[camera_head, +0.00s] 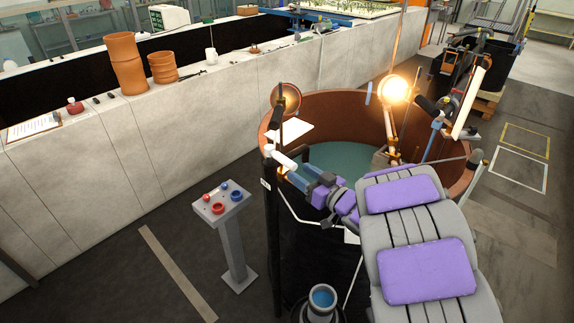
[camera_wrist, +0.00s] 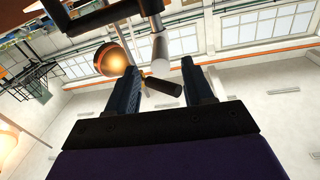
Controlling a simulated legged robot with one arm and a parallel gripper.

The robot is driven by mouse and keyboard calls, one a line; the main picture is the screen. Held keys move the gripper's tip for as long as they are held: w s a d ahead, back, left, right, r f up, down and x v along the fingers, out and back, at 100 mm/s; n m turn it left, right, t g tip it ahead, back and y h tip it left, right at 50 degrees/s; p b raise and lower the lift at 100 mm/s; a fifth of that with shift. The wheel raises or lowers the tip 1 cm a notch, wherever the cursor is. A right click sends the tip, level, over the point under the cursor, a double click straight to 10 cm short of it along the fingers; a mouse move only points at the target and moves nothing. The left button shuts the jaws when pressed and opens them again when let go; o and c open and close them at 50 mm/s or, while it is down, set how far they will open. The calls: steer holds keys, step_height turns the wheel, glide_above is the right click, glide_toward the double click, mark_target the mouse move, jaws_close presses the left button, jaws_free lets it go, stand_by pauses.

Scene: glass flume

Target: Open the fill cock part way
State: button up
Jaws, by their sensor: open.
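In the head view my gripper (camera_head: 292,168) reaches left over the near rim of the round brown tank (camera_head: 320,104), which has greenish water in it. A short white cylinder (camera_head: 284,160) sits at its fingertips. In the wrist view my gripper (camera_wrist: 160,66) is open. The white cylinder (camera_wrist: 160,48) and a dark rounded handle (camera_wrist: 163,86) show between and beyond the fingers. I cannot tell which of these belongs to the fill cock, or whether a finger touches either. A copper ball (camera_wrist: 111,60) is left of the fingers, and it also shows in the head view (camera_head: 285,97).
A pedestal with red and blue knobs (camera_head: 222,203) stands left of my arm. A glowing lamp (camera_head: 398,88) is over the tank. A white plate (camera_head: 290,132) is close beyond my gripper. Clay pots (camera_head: 124,63) stand on the long pale wall (camera_head: 150,120).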

mark_target(287, 163)
steer(key=x, duration=0.7)
steer(key=shift+f+b, duration=0.1)
steer(key=shift+b, duration=0.2)
steer(key=shift+c, duration=0.3)
jaws_close()
